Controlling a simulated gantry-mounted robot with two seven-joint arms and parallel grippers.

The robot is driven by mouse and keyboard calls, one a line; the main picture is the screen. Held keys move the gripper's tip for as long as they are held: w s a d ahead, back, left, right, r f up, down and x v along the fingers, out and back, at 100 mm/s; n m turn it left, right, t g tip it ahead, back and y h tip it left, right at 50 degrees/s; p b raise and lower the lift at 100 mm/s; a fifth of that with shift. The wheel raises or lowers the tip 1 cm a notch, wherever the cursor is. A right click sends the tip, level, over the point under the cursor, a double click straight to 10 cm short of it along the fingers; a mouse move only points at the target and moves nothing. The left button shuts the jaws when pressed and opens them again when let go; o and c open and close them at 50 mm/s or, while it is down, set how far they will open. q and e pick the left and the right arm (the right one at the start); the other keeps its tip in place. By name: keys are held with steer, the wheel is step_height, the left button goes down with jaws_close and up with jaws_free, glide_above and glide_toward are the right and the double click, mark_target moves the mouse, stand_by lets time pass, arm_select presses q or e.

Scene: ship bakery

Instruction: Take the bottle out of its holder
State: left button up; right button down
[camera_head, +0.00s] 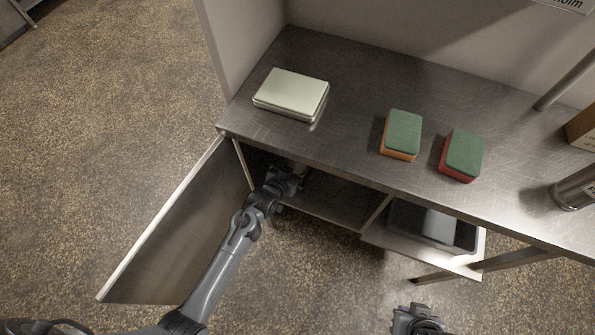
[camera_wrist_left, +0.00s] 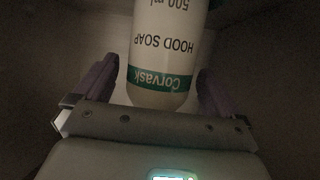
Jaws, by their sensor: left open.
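The bottle (camera_wrist_left: 168,45) is white with a green band and reads "Corvask Hood Soap 500 ml", upside down in the left wrist view. My left gripper (camera_head: 290,178) reaches into the open cabinet under the counter. Its two purple fingers stand open on either side of the bottle's near end, with small gaps visible. The bottle's far end is cut off by the frame edge, and I cannot make out its holder in the dark. My right gripper (camera_head: 418,322) is at the bottom of the head view, partly cut off; its jaws cannot be read.
The cabinet door (camera_head: 165,230) hangs open to the left of my left arm. An open drawer (camera_head: 425,252) with a grey bin juts out to the right. The steel counter (camera_head: 340,120) above carries a pale tin (camera_head: 292,92), two sponges (camera_head: 404,132) and a metal cylinder (camera_head: 574,190).

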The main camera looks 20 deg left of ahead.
arm_select(q)
steer(key=shift+b+x, duration=0.4)
steer(key=shift+x, duration=0.95)
steer(key=c, duration=1.4)
steer(key=shift+r, duration=0.2)
steer(key=shift+c, duration=0.9)
